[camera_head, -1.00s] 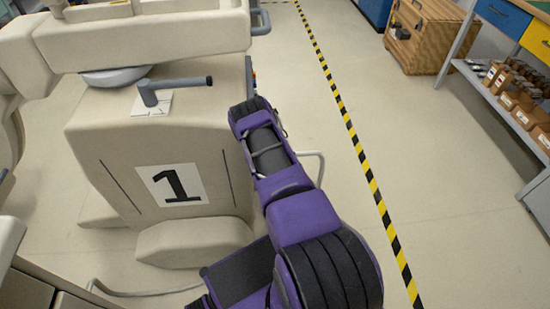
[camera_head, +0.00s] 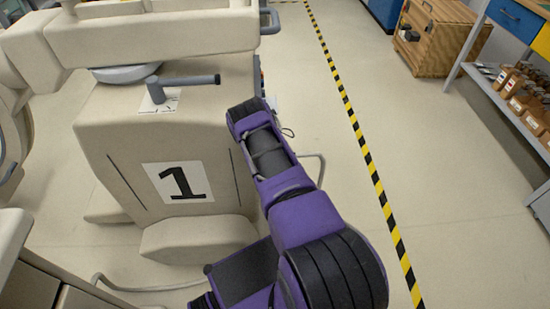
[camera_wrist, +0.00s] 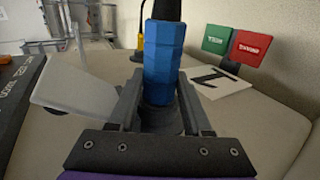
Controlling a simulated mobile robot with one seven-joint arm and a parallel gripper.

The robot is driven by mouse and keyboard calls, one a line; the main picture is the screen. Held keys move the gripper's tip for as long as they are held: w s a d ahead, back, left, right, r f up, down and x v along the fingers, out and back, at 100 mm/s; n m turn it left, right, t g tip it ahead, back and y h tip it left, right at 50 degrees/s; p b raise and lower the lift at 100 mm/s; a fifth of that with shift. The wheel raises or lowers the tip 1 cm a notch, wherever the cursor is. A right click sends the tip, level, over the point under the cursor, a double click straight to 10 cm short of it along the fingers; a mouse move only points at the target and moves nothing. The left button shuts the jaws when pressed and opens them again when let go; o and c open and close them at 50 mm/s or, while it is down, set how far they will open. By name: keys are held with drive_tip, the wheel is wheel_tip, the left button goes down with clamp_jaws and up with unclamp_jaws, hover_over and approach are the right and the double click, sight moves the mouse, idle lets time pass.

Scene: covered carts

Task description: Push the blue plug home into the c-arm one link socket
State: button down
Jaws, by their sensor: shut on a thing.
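The blue plug (camera_wrist: 164,62) stands upright in the middle of the wrist view, with a black upper end running out of the top of the picture. My gripper (camera_wrist: 161,92) is shut on it, one finger on each side. The plug's lower end meets a dark round part between the fingers; I cannot tell whether this is the socket or how deep the plug sits. C-arm one (camera_head: 165,140) is the beige cart with a "1" on its front in the head view. My gripper and the plug are hidden there.
In the wrist view, a pale grey flap (camera_wrist: 75,98) stands left of the fingers. Green (camera_wrist: 217,39) and red (camera_wrist: 250,48) tags and a number card (camera_wrist: 222,86) are at right. A yellow connector (camera_wrist: 141,42) stands behind.

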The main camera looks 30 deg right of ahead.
drive_tip(key=shift+w+a, duration=0.1)
drive_tip(key=shift+c, duration=1.4)
unclamp_jaws()
drive_tip(key=shift+w+r, duration=0.1)
drive_tip(key=shift+r, duration=0.1)
drive_tip(key=p+v, duration=0.1)
drive_tip(key=v, duration=0.4)
drive_tip(key=p+v, duration=0.1)
drive_tip(key=v, duration=0.5)
drive_tip(key=p+v, duration=0.1)
drive_tip(key=v, duration=0.5)
drive_tip(key=shift+s, duration=0.35)
drive_tip(key=shift+f, duration=0.2)
